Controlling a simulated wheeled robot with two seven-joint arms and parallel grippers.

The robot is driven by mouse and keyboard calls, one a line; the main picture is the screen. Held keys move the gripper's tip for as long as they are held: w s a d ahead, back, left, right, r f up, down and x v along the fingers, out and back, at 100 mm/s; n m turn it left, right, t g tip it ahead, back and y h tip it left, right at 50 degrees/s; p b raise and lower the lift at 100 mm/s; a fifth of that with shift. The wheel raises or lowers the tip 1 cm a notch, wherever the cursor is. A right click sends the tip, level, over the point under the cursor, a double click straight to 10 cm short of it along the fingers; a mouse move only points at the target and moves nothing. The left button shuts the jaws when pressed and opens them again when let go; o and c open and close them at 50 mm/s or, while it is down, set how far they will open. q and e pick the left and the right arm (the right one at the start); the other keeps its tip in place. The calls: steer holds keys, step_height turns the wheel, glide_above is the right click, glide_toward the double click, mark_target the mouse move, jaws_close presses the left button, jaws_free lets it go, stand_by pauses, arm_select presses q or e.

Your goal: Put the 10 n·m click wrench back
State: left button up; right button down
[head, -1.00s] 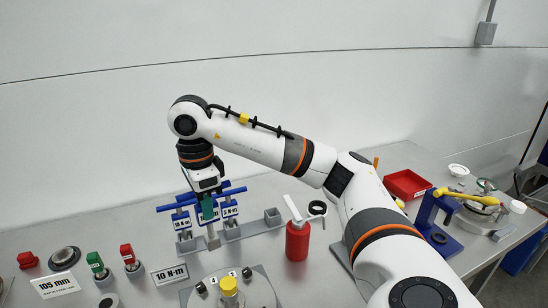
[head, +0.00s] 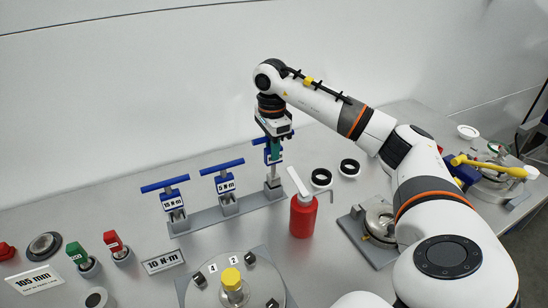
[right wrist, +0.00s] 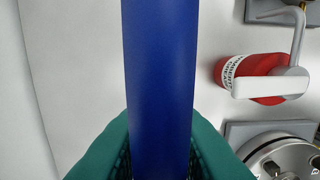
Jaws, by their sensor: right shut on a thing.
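My right gripper (head: 275,150), with green fingers, is shut on a blue T-handled wrench (head: 270,141). The wrench hangs upright over the right-end socket (head: 274,192) of the grey rack (head: 207,217). Its lower end is at the socket's mouth; I cannot tell how deep it sits. Its label is partly covered by the fingers. In the right wrist view the blue handle (right wrist: 160,80) lies between the green fingers (right wrist: 160,150). My left gripper is out of view.
Two similar wrenches, marked 15 N·m (head: 172,198) and 5 N·m (head: 226,183), stand in the rack's other sockets. A red pump bottle (head: 303,215) stands close to the rack's right end. A 10 N·m sign (head: 164,261) lies in front.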

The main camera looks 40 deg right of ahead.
step_height(320, 180, down, 4)
steer(key=shift+r+p, duration=0.15)
steer(key=shift+p, duration=0.25)
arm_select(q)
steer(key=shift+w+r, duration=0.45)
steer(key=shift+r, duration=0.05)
arm_select(e)
steer(key=shift+w+f, duration=0.1)
steer(key=shift+f, duration=0.25)
steer(key=c, duration=1.7)
jaws_free()
steer(key=shift+f, duration=0.2)
steer(key=shift+c, duration=0.2)
steer(key=o, duration=0.5)
steer(key=shift+c, duration=0.2)
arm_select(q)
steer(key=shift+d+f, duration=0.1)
arm_select(e)
steer(key=shift+r, duration=0.15)
